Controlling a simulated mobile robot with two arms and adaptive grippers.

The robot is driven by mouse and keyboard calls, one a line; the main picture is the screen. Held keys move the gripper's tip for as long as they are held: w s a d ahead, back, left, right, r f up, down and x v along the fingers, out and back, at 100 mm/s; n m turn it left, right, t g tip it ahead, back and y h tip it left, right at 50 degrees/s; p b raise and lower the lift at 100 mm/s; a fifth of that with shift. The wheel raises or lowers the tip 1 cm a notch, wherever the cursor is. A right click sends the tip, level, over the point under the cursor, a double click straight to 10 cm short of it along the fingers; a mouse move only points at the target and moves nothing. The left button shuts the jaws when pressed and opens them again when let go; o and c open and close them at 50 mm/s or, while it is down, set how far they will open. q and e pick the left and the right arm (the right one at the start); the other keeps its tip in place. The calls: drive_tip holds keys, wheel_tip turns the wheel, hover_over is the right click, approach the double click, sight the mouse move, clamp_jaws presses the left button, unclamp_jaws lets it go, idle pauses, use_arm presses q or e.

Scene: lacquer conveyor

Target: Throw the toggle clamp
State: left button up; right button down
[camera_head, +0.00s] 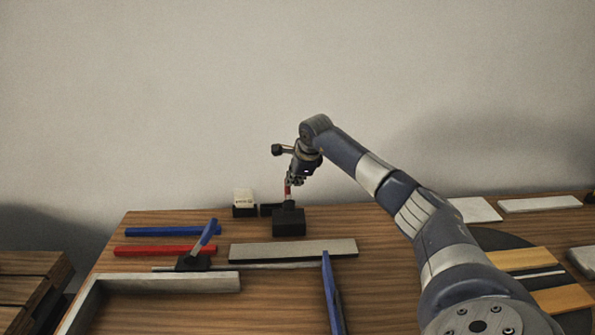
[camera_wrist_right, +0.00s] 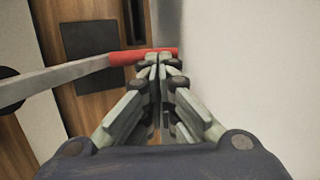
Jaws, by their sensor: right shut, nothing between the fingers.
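A toggle clamp with a black base (camera_head: 289,223) stands near the back of the wooden table, its red handle (camera_head: 287,190) upright. My right gripper (camera_head: 292,181) is at the top of this handle. In the right wrist view, the gripper's fingers (camera_wrist_right: 159,60) are shut with nothing between them. The red handle (camera_wrist_right: 130,57) lies just beyond the fingertips, on a grey lever (camera_wrist_right: 65,75); I cannot tell whether they touch. A second clamp with a blue handle (camera_head: 208,235) leans on a black base (camera_head: 192,263) at the left. My left gripper is not in view.
A blue bar (camera_head: 170,231) and a red bar (camera_head: 165,249) lie at the left. A pale L-shaped frame (camera_head: 165,283) is at front left. The wall is close behind.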

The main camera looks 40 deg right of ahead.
drive_tip(key=shift+f, duration=0.2)
drive_tip(key=shift+w+d+f, duration=0.25)
drive_tip(key=shift+f, duration=0.1)
idle(0.4)
